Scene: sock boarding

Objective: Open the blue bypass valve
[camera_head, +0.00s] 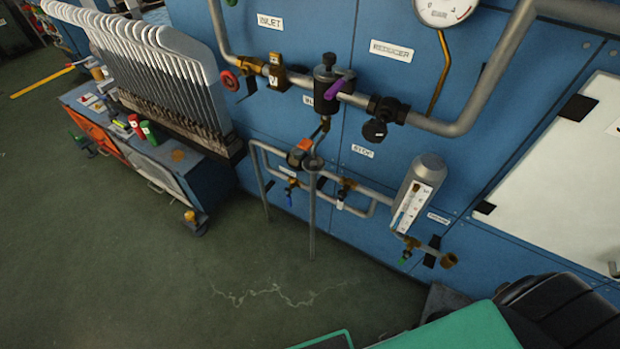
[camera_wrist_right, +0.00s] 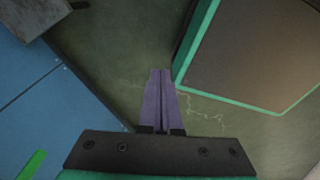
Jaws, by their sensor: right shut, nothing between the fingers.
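The blue valve handle (camera_head: 290,200) is a small lever hanging down from a brass valve on the lower bypass pipe loop, in the middle of the head view. It hangs below an orange-topped fitting (camera_head: 300,150). My right gripper (camera_wrist_right: 160,76) shows in the right wrist view with its two purple fingers together and nothing between them. The fingers point over the green floor, and no valve shows near them. The right gripper's fingers do not show in the head view. My left gripper is in neither view.
Other handles on the blue wall are a purple lever (camera_head: 340,86), a red wheel (camera_head: 230,80) and a green lever (camera_head: 404,259). A grey gauge body (camera_head: 418,190) stands right of the loop. A rack of white boards (camera_head: 150,65) and a bench (camera_head: 150,160) stand left.

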